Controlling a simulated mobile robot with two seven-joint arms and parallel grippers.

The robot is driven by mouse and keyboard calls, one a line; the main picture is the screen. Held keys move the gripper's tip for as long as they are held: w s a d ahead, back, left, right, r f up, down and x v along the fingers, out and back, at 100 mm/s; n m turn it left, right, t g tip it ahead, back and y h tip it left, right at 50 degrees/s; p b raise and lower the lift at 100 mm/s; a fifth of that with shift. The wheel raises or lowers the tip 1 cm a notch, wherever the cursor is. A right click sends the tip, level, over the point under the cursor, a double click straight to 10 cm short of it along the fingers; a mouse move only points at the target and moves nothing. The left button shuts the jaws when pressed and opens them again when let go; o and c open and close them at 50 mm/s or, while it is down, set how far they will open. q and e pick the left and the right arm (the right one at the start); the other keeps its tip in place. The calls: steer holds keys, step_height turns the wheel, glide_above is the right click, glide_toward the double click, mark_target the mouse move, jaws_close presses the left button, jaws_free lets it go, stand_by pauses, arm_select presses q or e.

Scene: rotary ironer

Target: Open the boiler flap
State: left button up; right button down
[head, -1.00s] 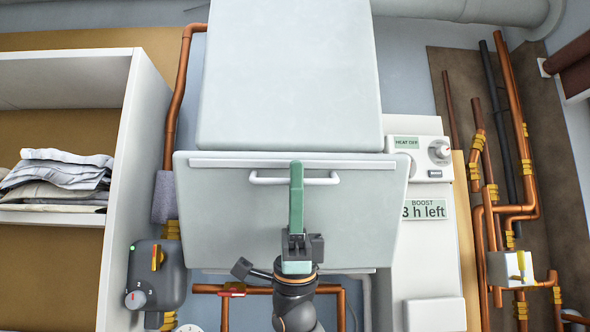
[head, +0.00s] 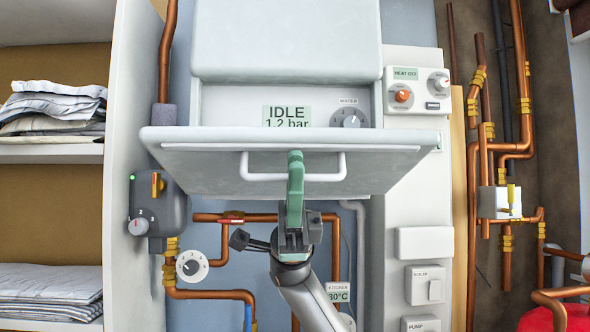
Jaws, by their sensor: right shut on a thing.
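The boiler flap (head: 210,160) is a pale grey panel on the front of the white boiler (head: 285,40). It is tilted outward, with its top edge away from the body. A white bar handle (head: 250,173) runs across its face. My right gripper (head: 295,165) has green fingers and is shut on the handle near its middle. Above the flap's top edge a control strip shows a display (head: 287,116) reading IDLE 1.2 bar and a WATER knob (head: 349,117). My left gripper is not in view.
Shelves with folded cloth (head: 55,108) stand at the left. A grey control box (head: 157,208) sits beside the flap's left edge. Copper pipes (head: 515,130) run at the right and below. White switch panels (head: 418,92) stand right of the boiler.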

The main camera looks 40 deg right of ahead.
steer(key=shift+f, duration=0.15)
stand_by(0.3)
steer(key=c, duration=1.2)
jaws_free()
steer(key=b+v, duration=0.1)
steer(key=v, duration=1.1)
steer(key=shift+f+b, duration=0.15)
steer(key=shift+b, duration=0.2)
steer(key=shift+w+d, duration=0.1)
